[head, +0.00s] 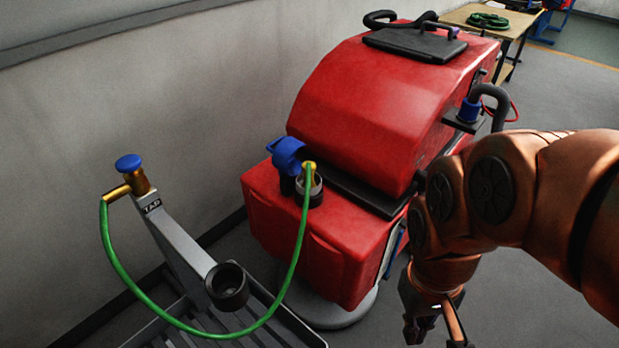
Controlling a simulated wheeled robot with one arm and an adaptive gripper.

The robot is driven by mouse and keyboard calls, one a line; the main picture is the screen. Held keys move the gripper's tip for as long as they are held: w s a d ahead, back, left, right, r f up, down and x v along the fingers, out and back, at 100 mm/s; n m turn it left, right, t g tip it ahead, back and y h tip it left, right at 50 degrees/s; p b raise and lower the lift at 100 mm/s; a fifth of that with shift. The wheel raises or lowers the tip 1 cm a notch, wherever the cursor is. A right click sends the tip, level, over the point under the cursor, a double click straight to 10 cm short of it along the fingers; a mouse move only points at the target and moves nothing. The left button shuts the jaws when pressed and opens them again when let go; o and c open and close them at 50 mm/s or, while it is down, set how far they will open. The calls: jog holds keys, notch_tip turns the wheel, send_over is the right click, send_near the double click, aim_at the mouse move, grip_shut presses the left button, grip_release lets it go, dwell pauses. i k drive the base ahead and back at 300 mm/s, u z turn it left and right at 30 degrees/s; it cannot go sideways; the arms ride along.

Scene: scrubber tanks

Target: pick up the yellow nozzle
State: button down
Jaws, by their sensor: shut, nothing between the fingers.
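The yellow nozzle (310,168) is the end of a green hose (299,235). It sits at the mouth of a round grey filler neck (309,190) on the lower red tank of a scrubber machine (280,225). Its lower part is hidden in or behind the neck. My gripper (437,332) points down at the lower right, to the right of the machine and well away from the nozzle. It is shut and empty, and its fingertips are close to the bottom edge of the view.
A blue cap (287,154) stands open beside the neck. The hose loops left to a brass tap (137,180) with a blue knob on a grey stand, which carries a dark round cup (227,286). A wall runs behind the machine.

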aim_at(312, 164)
jog(key=u, duration=4.45)
jog(key=k, duration=1.95)
jog(key=z, duration=1.15)
